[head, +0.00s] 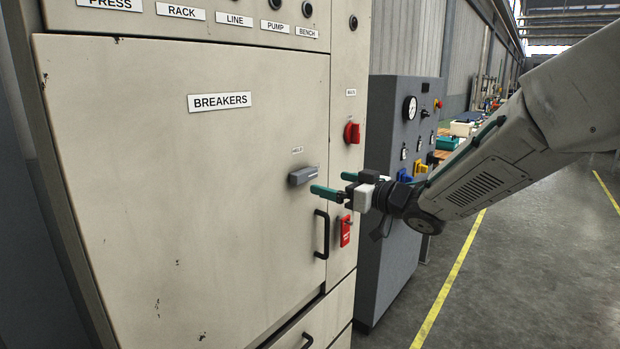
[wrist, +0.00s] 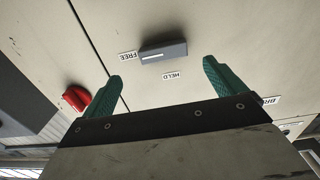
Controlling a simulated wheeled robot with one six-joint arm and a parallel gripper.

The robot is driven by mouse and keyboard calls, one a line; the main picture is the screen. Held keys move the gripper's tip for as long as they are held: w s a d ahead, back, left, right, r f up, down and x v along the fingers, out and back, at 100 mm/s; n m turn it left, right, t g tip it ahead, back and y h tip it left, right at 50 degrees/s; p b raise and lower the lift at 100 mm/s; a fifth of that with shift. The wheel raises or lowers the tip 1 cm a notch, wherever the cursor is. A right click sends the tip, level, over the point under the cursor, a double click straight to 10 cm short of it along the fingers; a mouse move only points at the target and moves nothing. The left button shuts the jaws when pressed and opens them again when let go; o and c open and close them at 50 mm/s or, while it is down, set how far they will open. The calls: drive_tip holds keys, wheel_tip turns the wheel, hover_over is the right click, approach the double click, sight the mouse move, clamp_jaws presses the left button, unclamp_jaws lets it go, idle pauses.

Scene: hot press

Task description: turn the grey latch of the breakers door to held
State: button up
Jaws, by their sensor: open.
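The grey latch (head: 304,175) sits on the beige breakers door (head: 190,210), left of my gripper. It lies roughly level. In the wrist view, which is upside down, the latch (wrist: 165,52) has a white line on it, and its left end is beside the FREE label (wrist: 127,56). The HELD label (wrist: 171,75) is off its long side; in the head view this label (head: 297,150) is above the latch. My gripper (head: 332,183) is open and empty, with teal fingers. In the wrist view the latch appears between and slightly beyond the fingertips (wrist: 162,70); contact is not visible.
A red rotary switch (head: 352,133) is on the panel right of the door. A black door handle (head: 322,234) and a red tag (head: 345,231) are below my gripper. A grey cabinet with a gauge (head: 410,109) stands behind my arm. The floor at right is clear.

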sight(308, 176)
drive_tip(key=x, duration=0.8)
drive_tip(key=shift+s+a+r, duration=0.1)
drive_tip(key=shift+s+a, duration=0.05)
drive_tip(key=shift+c, duration=0.2)
drive_tip(key=c, duration=0.9)
